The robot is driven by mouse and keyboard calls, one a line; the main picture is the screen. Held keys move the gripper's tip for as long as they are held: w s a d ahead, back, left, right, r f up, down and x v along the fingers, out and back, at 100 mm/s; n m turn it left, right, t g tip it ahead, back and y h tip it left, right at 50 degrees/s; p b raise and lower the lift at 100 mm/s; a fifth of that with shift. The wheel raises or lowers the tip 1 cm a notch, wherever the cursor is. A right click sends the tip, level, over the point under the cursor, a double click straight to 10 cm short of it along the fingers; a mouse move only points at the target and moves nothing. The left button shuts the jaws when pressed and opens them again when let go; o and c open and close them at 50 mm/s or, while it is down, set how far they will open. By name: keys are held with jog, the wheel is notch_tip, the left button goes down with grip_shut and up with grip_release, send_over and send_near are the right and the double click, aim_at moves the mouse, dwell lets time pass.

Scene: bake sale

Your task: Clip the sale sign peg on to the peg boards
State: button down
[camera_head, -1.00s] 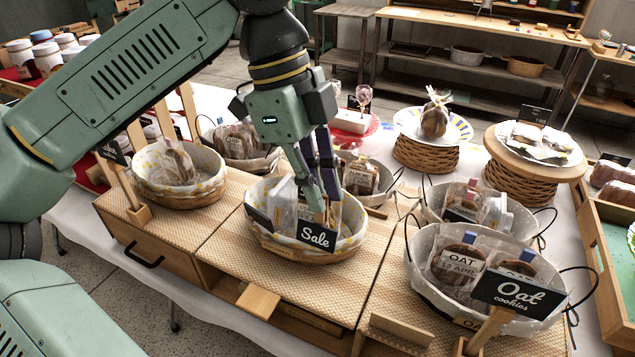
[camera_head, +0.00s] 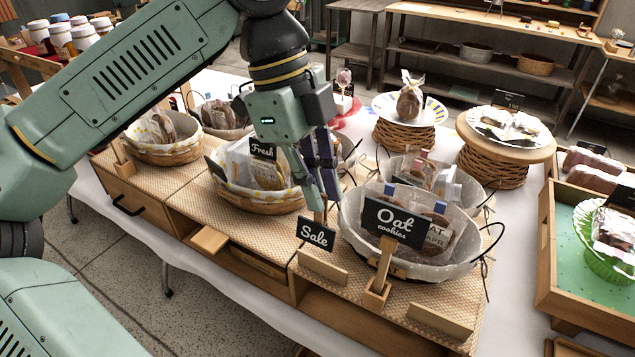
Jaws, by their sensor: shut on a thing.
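The sale sign peg is a small black "Sale" sign (camera_head: 316,235) on a wooden peg (camera_head: 318,214). My gripper (camera_head: 321,196) is shut on the peg's upper end, and the sign hangs below the fingertips.
The oat cookies basket (camera_head: 455,262) is close right of my gripper, with the "Oat cookies" sign (camera_head: 394,222) in a wooden foot before it. The "Fresh" basket (camera_head: 255,200) is on the left. A green-lined tray (camera_head: 550,265) stands at the right.

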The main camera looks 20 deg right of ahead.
jog(key=shift+w+a+b+x, duration=0.15)
jog(key=shift+a+b+x, duration=0.05)
jog(key=shift+b+x, duration=0.75)
jog(key=shift+w+a+b+x, duration=0.15)
jog(key=shift+b+x, duration=0.55)
jog(key=shift+x, duration=0.45)
jog(key=shift+f+b, duration=0.65)
jog(key=shift+f, duration=0.35)
jog(key=shift+f+b, duration=0.7)
jog(key=shift+f, duration=0.3)
jog(key=c, duration=2.1)
grip_release()
jog(key=o, duration=0.4)
jog(key=o, duration=0.6)
